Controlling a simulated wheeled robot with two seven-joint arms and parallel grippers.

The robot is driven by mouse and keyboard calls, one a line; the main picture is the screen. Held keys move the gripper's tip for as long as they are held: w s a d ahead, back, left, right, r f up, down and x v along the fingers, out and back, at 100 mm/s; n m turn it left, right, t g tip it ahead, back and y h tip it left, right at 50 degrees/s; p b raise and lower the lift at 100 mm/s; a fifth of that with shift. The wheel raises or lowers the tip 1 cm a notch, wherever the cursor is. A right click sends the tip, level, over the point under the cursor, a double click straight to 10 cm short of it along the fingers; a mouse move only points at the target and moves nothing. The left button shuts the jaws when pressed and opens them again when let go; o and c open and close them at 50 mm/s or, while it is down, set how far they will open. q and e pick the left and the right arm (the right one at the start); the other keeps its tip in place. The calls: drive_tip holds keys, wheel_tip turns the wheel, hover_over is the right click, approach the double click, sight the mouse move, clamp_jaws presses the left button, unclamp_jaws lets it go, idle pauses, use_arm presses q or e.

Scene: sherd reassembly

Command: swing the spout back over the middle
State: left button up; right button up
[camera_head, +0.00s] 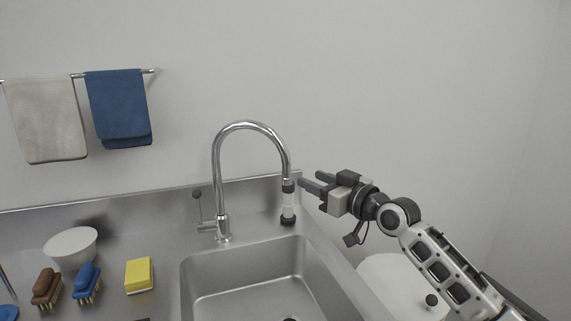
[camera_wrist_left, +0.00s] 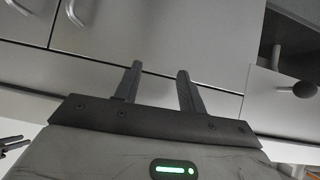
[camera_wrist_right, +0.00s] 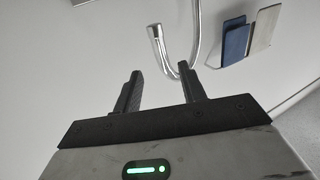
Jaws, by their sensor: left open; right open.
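A chrome gooseneck faucet stands behind the sink. In the right wrist view, a curved chrome tube (camera_wrist_right: 186,45) shows beyond the open right fingers (camera_wrist_right: 158,85). My left gripper (camera_wrist_left: 157,80) is open and empty, facing cabinet fronts; it is outside the head view.
The steel sink (camera_head: 240,256) is empty. A yellow sponge (camera_head: 139,275), blue brush (camera_head: 87,283), brown brush (camera_head: 46,287) and white bowl (camera_head: 71,247) stand on the left counter. Towels hang on the wall rail (camera_head: 156,71). Cabinet doors (camera_wrist_left: 165,40) are close to my left gripper.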

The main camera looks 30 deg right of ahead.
sight(290, 169)
drive_tip(key=w, duration=0.3)
drive_tip(key=w+a, duration=0.1)
drive_tip(key=w, duration=0.2)
drive_tip(key=w+p, duration=0.1)
drive_tip(key=w, duration=0.3)
drive_tip(key=shift+a, duration=0.2)
clamp_jaws()
